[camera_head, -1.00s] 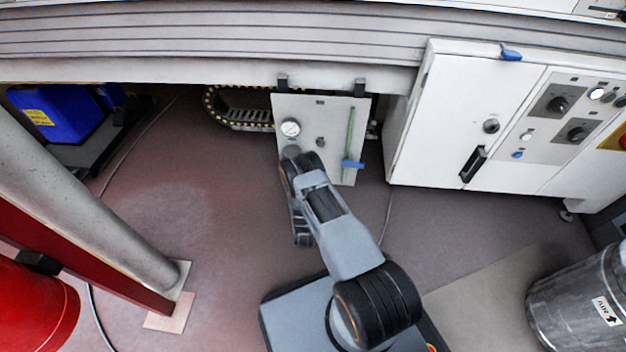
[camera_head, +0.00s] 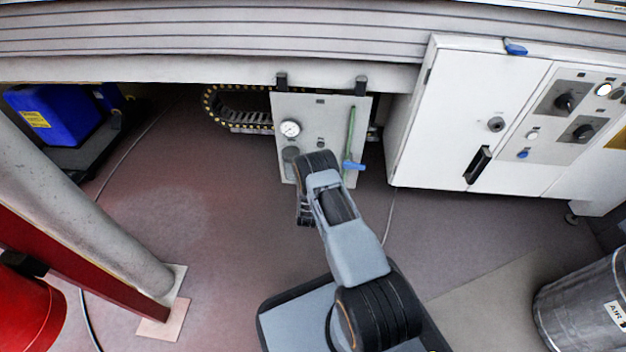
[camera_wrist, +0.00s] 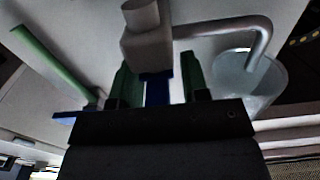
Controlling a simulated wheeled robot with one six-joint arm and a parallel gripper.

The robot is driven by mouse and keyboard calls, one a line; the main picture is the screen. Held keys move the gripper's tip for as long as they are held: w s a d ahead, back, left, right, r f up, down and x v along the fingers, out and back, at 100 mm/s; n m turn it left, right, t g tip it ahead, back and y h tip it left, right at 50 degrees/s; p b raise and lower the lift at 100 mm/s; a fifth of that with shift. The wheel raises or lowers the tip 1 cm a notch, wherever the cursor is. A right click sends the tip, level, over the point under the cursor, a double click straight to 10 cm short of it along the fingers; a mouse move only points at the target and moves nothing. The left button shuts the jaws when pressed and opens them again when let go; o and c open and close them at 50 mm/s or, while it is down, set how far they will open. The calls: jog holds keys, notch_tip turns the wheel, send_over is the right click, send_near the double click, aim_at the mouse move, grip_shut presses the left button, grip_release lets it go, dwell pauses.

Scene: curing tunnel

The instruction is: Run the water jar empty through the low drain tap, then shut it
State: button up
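In the wrist view my gripper (camera_wrist: 157,72) has its two green fingers apart. A blue tap lever (camera_wrist: 158,90) stands between them, with a pale gap showing at the right finger. The lever sits beside a grey tap body (camera_wrist: 147,50). A bent pipe (camera_wrist: 225,24) runs from the tap toward a clear grey jar (camera_wrist: 262,82) on the right. I cannot tell the water level. In the head view the jar (camera_head: 290,155) shows low on the white panel (camera_head: 318,106), left of my wrist, which hides the tap and the fingers.
A pressure gauge (camera_head: 290,128) is above the jar. A green tube (camera_head: 351,130) with another blue lever (camera_head: 354,165) is at the panel's right. A white cabinet (camera_head: 450,115) stands right, a cable chain (camera_head: 225,108) behind left. A grey post (camera_head: 90,200) stands left; floor between is open.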

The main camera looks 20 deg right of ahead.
grip_shut()
jog(key=shift+y, duration=0.3)
jog(key=n+t+y, duration=0.2)
jog(key=n+y, duration=0.2)
jog(key=y, duration=0.1)
jog(key=shift+s+d, duration=0.1)
jog(key=n+y, duration=0.2)
jog(key=y, duration=0.1)
jog(key=n+y, duration=0.2)
jog(key=y, duration=0.2)
jog(key=shift+n, duration=0.3)
jog(key=n+g+y, duration=0.1)
jog(key=n+y, duration=0.1)
jog(key=y, duration=0.1)
jog(key=n+g+y, duration=0.1)
jog(key=n+y, duration=0.1)
jog(key=y, duration=0.1)
jog(key=shift+f+g+y, duration=0.1)
jog(key=shift+g+y, duration=0.3)
jog(key=shift+n+g+y, duration=2)
